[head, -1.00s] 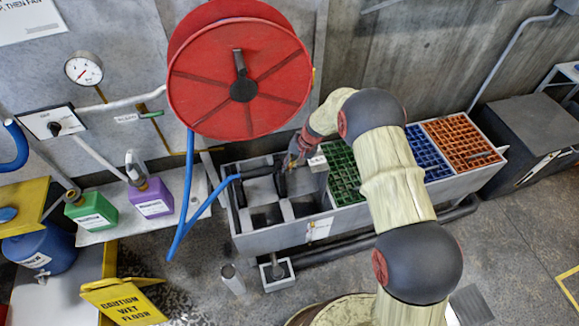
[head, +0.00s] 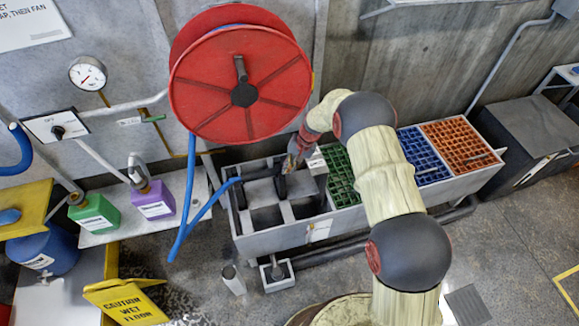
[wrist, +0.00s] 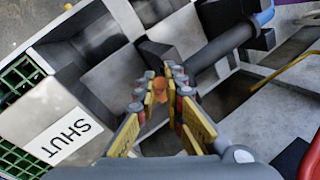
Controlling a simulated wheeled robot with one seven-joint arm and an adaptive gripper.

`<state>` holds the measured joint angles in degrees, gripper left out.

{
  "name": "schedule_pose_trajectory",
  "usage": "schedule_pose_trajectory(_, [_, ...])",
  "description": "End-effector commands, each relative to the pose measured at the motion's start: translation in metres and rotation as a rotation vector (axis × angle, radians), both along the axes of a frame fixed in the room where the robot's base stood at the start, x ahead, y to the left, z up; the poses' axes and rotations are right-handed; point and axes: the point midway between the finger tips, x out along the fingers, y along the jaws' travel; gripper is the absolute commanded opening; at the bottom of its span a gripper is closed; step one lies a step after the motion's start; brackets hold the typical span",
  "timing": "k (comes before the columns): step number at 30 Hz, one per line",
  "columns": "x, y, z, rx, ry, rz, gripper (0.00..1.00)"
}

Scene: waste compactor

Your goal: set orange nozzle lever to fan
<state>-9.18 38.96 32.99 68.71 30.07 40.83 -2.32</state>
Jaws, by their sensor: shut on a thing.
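The orange nozzle lever (wrist: 160,87) shows as a small orange piece between my fingertips in the wrist view. My gripper (wrist: 158,84) is shut on it, with yellow-sided fingers on both sides. The dark nozzle (wrist: 222,45) runs from the upper right down towards the fingertips; its far end is hard to make out. In the head view my gripper (head: 289,165) is over the left part of the grey trough, at the end of the black nozzle (head: 262,172). The lever's setting marks cannot be read, and the fingers partly hide the lever.
The blue hose (head: 203,212) hangs from the red reel (head: 213,103) and bends up to the nozzle. The grey trough (head: 275,241) holds green, blue and orange grids on the right. Several bottles stand left.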

Motion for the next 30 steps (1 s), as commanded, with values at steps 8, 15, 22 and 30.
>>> schedule_pose_trajectory(8, [0.0051, 0.0024, 0.0023, -0.036, 0.124, 0.002, 0.00])
schedule_pose_trajectory(15, [0.0075, 0.0020, 0.0035, -0.058, 0.185, -0.001, 0.00])
schedule_pose_trajectory(22, [0.0071, 0.0014, 0.0030, -0.060, 0.190, -0.002, 0.00])
schedule_pose_trajectory(30, [0.0076, 0.0015, 0.0037, -0.059, 0.189, -0.002, 0.20])
